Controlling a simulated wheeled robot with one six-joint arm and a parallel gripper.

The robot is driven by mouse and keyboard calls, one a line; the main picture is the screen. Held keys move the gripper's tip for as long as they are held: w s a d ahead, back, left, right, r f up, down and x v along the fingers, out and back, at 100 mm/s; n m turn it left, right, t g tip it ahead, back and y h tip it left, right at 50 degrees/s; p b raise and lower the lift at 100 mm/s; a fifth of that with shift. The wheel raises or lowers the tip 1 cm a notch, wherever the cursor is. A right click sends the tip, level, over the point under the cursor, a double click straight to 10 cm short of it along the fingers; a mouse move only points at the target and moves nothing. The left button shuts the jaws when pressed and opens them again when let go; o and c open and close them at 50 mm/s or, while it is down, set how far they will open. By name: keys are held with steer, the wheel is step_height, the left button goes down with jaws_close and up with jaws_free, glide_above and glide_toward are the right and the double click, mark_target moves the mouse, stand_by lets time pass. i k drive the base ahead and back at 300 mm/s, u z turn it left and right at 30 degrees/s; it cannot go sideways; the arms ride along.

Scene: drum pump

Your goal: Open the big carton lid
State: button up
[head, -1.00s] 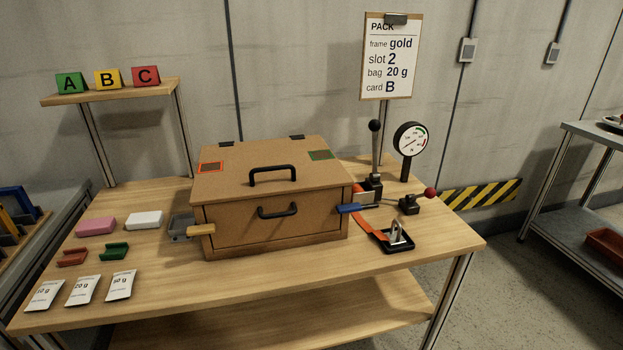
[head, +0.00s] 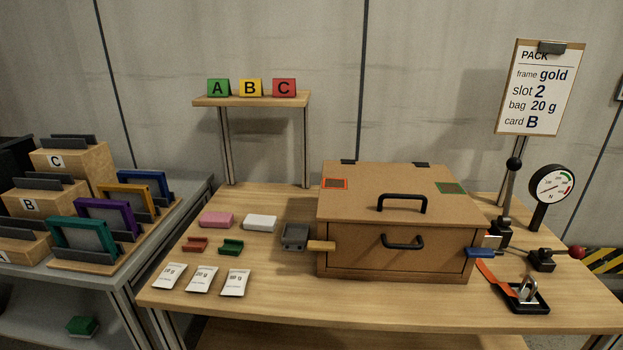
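The big brown carton (head: 350,250) stands on the wooden table, right of the middle in the head view. Its lid (head: 370,183) lies flat and closed on top, with a black handle (head: 402,198) near the front edge and two dark hinges at the back. A red-framed patch and a green-framed patch mark the lid's top. The front panel has a second black handle (head: 403,243). A wooden tab sticks out at the left side and a blue tab at the right side. My gripper is not in view.
Pink and white blocks, small red and green pieces and several bags lie on the table (head: 270,310) left of the carton. A lever, a gauge (head: 552,185) and a padlock on a black tray (head: 525,297) stand right. A rack with coloured frames (head: 82,240) is at far left.

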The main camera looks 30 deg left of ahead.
mark_target(419, 193)
steer(key=u, duration=0.65)
steer(key=i, duration=0.95)
steer(key=u, duration=0.1)
